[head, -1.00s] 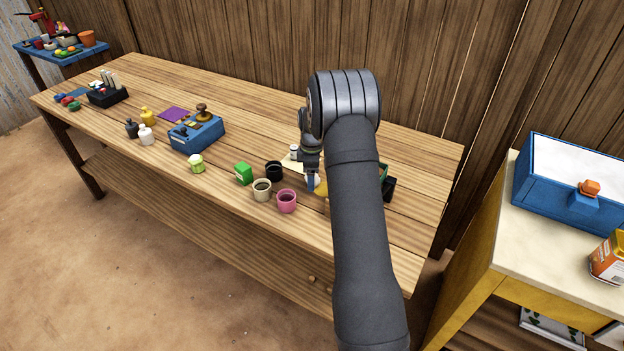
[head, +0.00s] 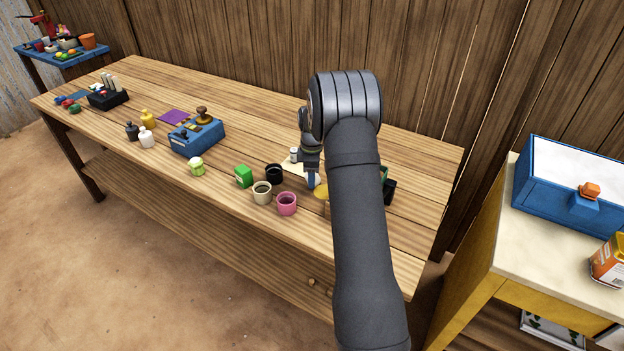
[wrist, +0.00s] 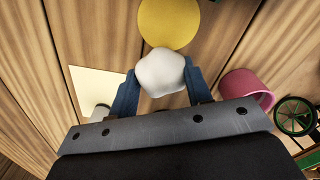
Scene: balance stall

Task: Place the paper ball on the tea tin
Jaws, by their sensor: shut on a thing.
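The paper ball (wrist: 162,72) is white and lumpy. My gripper (wrist: 165,85) is shut on it, with a blue finger on each side. In the head view the ball (head: 313,181) shows small beside my arm, low over the table. A yellow round top (wrist: 168,22) lies just ahead of the ball in the wrist view. It shows partly in the head view (head: 321,191), the rest behind my arm. I cannot tell for sure which thing is the tea tin. Whether the ball touches anything below is unclear.
A pale sheet (wrist: 95,88) lies nearby with a small white jar (head: 294,154). My arm hides part of the table's right end.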

